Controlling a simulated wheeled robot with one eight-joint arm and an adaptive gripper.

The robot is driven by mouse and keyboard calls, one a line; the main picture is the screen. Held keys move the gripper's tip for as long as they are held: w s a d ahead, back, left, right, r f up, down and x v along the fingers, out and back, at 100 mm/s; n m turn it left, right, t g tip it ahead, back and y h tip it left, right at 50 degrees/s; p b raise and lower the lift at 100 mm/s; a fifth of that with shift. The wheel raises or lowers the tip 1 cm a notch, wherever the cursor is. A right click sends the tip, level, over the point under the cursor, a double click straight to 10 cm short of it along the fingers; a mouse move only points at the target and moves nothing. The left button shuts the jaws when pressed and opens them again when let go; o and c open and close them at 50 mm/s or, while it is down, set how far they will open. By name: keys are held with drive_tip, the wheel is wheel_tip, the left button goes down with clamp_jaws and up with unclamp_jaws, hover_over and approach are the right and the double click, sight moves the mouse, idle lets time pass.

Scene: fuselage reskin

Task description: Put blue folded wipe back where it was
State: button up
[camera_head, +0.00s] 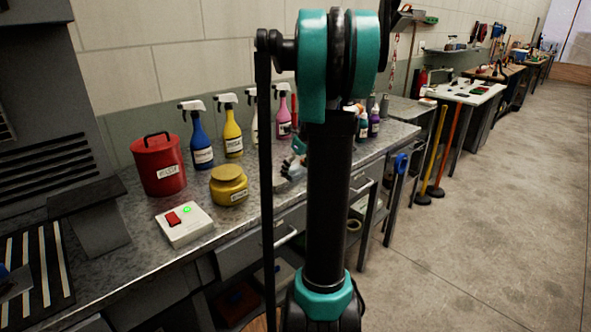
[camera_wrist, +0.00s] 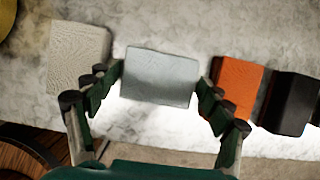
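A pale blue-grey folded wipe (camera_wrist: 160,77) lies between the two fingers of my gripper (camera_wrist: 161,82) in the wrist view. One finger stands at each side of it, with what looks like a narrow gap at each edge. The fingers are spread wide and look open. I cannot tell whether the wipe rests on the bench or is a little above it. In the head view my gripper (camera_head: 297,160) is low over the bench, mostly hidden behind my arm. The wipe cannot be made out clearly there.
A beige folded cloth (camera_wrist: 78,55) lies left of the wipe; an orange block (camera_wrist: 236,85) and a black block (camera_wrist: 289,103) lie to its right. Spray bottles (camera_head: 201,145), a yellow jar (camera_head: 229,186), a red can (camera_head: 158,165) and a switch box (camera_head: 184,224) stand on the bench.

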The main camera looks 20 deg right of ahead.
drive_tip(key=v, duration=1.2)
drive_tip(key=shift+r, duration=0.2)
drive_tip(key=shift+w, duration=0.1)
idle(1.0)
